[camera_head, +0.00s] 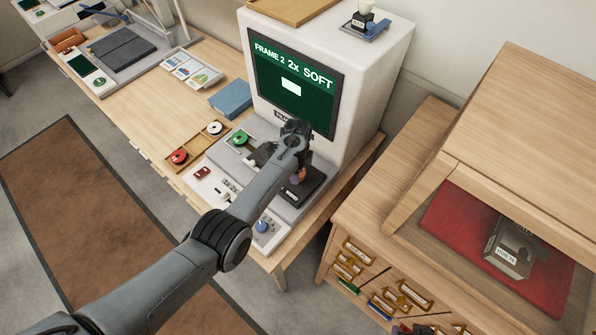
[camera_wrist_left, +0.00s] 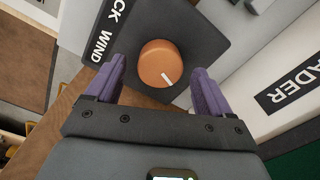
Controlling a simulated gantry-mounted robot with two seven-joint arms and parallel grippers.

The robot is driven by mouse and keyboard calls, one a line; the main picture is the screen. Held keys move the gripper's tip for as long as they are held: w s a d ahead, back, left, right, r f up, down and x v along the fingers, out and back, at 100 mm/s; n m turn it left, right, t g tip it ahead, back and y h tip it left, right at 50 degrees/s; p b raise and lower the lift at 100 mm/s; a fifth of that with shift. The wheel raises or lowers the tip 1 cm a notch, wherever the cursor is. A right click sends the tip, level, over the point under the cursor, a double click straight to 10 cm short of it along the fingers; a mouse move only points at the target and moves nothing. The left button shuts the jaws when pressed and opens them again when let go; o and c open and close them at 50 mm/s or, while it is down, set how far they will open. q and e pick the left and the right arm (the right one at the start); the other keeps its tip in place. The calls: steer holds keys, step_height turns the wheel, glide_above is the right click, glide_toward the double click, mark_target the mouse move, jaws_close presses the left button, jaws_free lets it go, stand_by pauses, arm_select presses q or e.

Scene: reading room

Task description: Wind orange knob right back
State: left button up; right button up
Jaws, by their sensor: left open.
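In the left wrist view the orange knob (camera_wrist_left: 160,63) stands on a dark plate (camera_wrist_left: 205,35) and has a short white pointer line toward the picture's lower right. A black label beside it reads partly "CK WIND". My left gripper (camera_wrist_left: 159,68) is open, with one purple finger on each side of the knob and visible gaps between. In the head view my left gripper (camera_head: 299,174) is over the dark block at the reader's front, and my arm mostly hides the knob. The reader's screen (camera_head: 292,85) shows "FRAME 2 2x SOFT". My right gripper is out of view.
Left of my arm are a green reel (camera_head: 240,138), a wooden tray (camera_head: 197,142) with a red and a white reel, and a blue box (camera_head: 231,98). A blue knob (camera_head: 262,227) is at the desk's front. A wooden cabinet (camera_head: 405,265) stands at right.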

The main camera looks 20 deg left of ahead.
arm_select(q)
steer(key=shift+f, duration=0.75)
steer(key=c, duration=1.1)
steer(key=shift+o, duration=0.2)
